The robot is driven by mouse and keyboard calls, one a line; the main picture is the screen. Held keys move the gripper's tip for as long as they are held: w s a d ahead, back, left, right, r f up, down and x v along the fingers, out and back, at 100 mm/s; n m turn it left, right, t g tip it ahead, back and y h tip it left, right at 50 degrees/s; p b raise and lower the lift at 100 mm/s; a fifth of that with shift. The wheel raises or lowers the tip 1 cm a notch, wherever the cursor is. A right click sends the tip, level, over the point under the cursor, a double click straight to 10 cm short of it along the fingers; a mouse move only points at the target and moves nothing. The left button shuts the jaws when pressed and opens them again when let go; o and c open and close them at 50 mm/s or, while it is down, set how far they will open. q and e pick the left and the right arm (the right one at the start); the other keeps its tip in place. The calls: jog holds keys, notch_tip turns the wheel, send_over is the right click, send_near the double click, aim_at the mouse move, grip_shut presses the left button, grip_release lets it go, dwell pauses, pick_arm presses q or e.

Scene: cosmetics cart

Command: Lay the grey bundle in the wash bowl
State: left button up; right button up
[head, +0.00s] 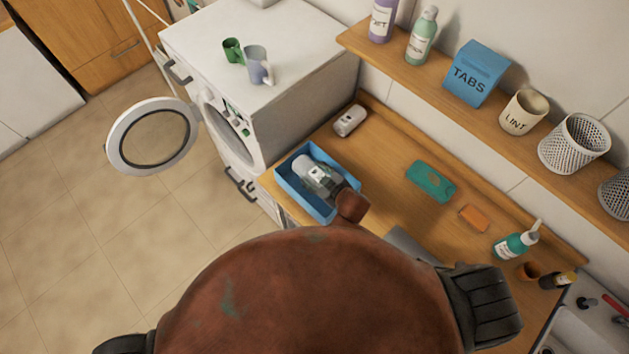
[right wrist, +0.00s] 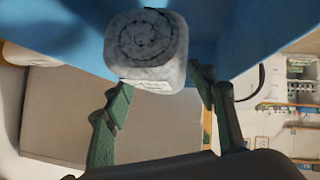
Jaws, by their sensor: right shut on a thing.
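The wash bowl is a blue rectangular tub (head: 287,184) near the left end of the wooden counter; its blue walls fill the top of the right wrist view (right wrist: 75,25). The grey bundle (head: 303,167), a pale roll with a dark spiral on its end, shows at the tub; it is large in the right wrist view (right wrist: 148,42). My right gripper (head: 322,181) is shut on the bundle, with its fingers reaching up to it in the wrist view. The bundle is within the tub's outline from above; whether it touches the bottom is hidden. My left gripper is not in view.
A white washing machine (head: 280,85) with an open round door (head: 152,137) stands to the left, with two cups on top. A teal packet (head: 430,181), an orange block (head: 474,217) and a teal pump bottle (head: 516,242) are on the counter. A shelf (head: 430,80) runs above.

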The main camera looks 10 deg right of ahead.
jog(key=shift+f, duration=2.45)
jog(key=shift+f, duration=0.1)
jog(key=o, duration=1.1)
jog(key=v, duration=1.2)
jog(key=shift+b, duration=0.35)
